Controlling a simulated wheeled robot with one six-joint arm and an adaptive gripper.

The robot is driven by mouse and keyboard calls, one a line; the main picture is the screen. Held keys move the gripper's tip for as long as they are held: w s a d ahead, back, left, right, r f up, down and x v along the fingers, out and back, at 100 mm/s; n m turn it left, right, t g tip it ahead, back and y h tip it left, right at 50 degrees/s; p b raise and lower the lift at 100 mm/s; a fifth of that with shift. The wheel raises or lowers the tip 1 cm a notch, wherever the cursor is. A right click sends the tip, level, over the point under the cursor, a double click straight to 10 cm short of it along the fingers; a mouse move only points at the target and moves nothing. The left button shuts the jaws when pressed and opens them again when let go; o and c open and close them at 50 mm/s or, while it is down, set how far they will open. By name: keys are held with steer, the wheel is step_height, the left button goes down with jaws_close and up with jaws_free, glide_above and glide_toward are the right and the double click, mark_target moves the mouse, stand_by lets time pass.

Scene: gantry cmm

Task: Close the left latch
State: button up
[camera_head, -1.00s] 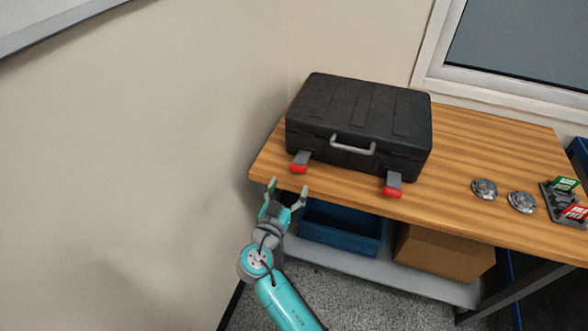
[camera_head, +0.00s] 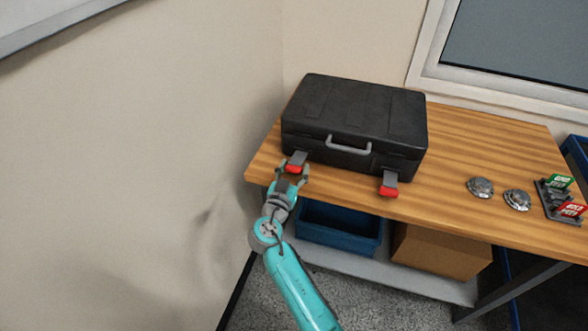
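A black case (camera_head: 355,105) lies closed on the wooden table, with a grey handle (camera_head: 348,146) on its front. The left latch (camera_head: 298,159) is a grey flap with a red tip, sticking out and down from the case front. The right latch (camera_head: 389,183) has the same look and also sticks out. My gripper (camera_head: 291,171) is at the left latch, its fingers apart on either side of the red tip. I cannot tell whether the fingers touch it.
The wooden table (camera_head: 447,208) carries two round metal parts (camera_head: 481,187) and a rack with green and red tags (camera_head: 558,202) on the right. A blue bin (camera_head: 340,229) and a cardboard box (camera_head: 440,250) sit on the shelf below. A wall stands close on the left.

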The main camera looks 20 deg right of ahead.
jaws_close()
